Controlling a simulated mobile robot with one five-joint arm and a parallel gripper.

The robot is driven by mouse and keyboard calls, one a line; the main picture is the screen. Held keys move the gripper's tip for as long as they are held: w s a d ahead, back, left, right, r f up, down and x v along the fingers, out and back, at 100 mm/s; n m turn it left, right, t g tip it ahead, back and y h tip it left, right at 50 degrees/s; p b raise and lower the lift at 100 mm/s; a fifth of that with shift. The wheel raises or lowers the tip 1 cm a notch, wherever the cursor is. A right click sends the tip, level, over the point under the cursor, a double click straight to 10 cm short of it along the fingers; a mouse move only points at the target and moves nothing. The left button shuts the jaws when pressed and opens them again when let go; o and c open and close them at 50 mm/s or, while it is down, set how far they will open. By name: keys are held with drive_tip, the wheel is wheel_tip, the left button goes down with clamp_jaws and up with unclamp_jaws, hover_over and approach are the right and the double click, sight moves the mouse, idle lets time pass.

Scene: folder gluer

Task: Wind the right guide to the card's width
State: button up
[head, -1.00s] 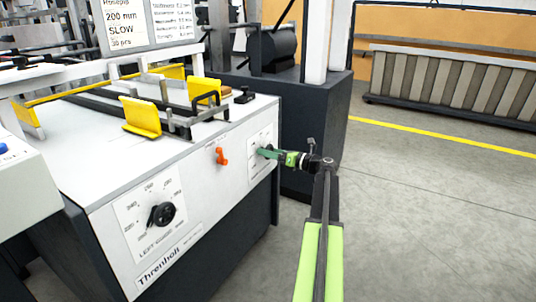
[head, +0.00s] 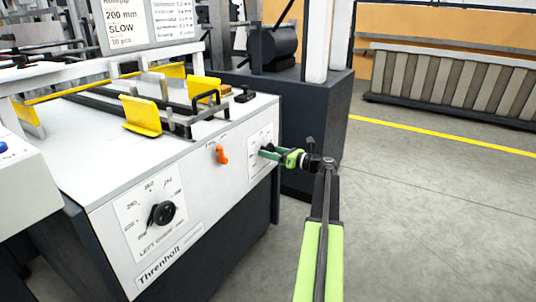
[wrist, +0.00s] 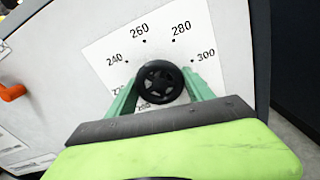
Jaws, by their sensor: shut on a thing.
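The right guide's handwheel (wrist: 160,82) is a black spoked knob on a white dial plate (wrist: 118,50) with marks 240, 260, 280 and 300 in the wrist view. My gripper (wrist: 158,95) has a green finger on each side of the knob and is shut on it. In the head view my gripper (head: 266,152) reaches the right dial plate on the machine's front and hides most of the knob. Yellow guides (head: 142,115) stand upright on the machine top. The lower dial numbers are partly hidden by the knob and fingers.
The left guide knob (head: 162,213) with its own dial is on the same front panel. An orange lever (head: 222,154) sits between the two dials. A sign (head: 125,18) above reads 200 mm and SLOW. Open floor (head: 430,210) lies to the right.

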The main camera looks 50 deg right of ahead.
drive_tip(key=n, duration=0.7)
drive_tip(key=shift+r, duration=0.1)
drive_tip(key=n, duration=0.6)
drive_tip(key=shift+a+n, duration=0.15)
drive_tip(key=shift+n, duration=0.15)
drive_tip(key=n, duration=1.2)
drive_tip(key=shift+n, duration=0.4)
drive_tip(key=n, duration=1.2)
drive_tip(key=shift+n, duration=0.3)
drive_tip(key=n, duration=1.2)
drive_tip(key=shift+n, duration=0.4)
